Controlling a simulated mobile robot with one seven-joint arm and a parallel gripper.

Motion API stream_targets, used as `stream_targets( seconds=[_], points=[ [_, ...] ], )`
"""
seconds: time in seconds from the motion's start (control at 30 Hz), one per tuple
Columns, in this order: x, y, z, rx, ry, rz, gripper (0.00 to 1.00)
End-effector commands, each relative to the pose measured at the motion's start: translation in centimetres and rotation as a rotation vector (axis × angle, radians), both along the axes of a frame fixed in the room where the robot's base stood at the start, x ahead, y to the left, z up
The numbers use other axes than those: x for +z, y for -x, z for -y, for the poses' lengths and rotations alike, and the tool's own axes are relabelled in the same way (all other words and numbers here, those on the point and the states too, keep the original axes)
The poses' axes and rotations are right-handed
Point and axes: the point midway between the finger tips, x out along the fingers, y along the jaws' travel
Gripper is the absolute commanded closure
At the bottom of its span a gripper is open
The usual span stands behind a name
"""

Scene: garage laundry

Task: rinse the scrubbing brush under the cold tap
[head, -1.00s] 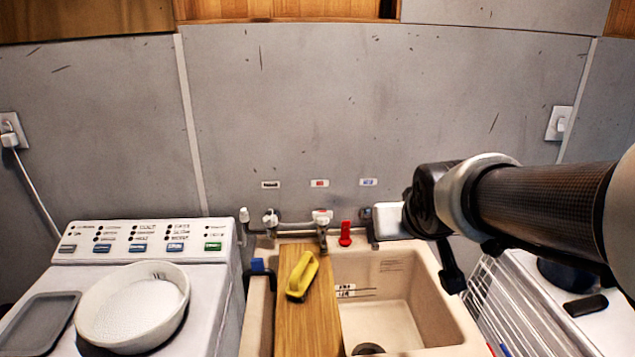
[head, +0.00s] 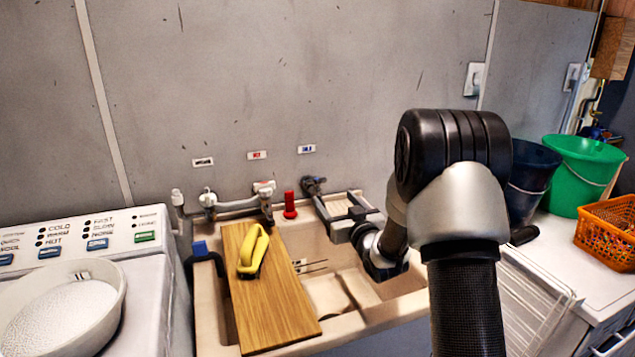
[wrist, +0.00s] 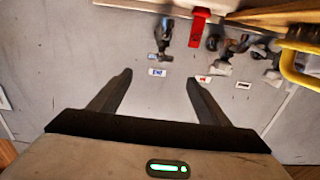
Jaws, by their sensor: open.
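The yellow scrubbing brush (head: 253,250) lies on the wooden board (head: 275,310) across the sink's left side; its yellow handle (wrist: 292,70) shows at the right of the wrist view. The cold tap (head: 313,185) is on the wall under the blue label (head: 306,149), partly hidden by my gripper. It also shows in the wrist view (wrist: 166,35). My gripper (head: 337,202) is open and empty over the sink's back right, its fingers toward the wall close to the cold tap. In the wrist view the fingertips (wrist: 158,79) flank the blue label.
The sink basin (head: 335,295) is open right of the board. A red upright object (head: 290,205) stands at the back rim, left of my gripper. More taps (head: 208,199) are farther left. A washer with a white bowl (head: 70,315) is left; buckets (head: 575,175) and an orange basket (head: 610,230) are right.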

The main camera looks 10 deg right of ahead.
Motion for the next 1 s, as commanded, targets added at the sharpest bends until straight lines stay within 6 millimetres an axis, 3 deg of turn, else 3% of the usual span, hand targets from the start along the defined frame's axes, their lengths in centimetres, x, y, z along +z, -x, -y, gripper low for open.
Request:
stream_targets(
  seconds=[0.4, 0.6, 0.8, 1.0],
  points=[
    [0.0, -9.0, -1.9, 0.001, 0.0, 0.0, 0.3],
    [-0.1, -12.6, -2.6, 0.0, 0.0, -0.001, 0.3],
    [0.0, -14.4, -3.0, 0.0, 0.0, -0.001, 0.3],
    [0.0, -14.8, -3.0, 0.0, 0.0, -0.002, 0.3]
  ],
)
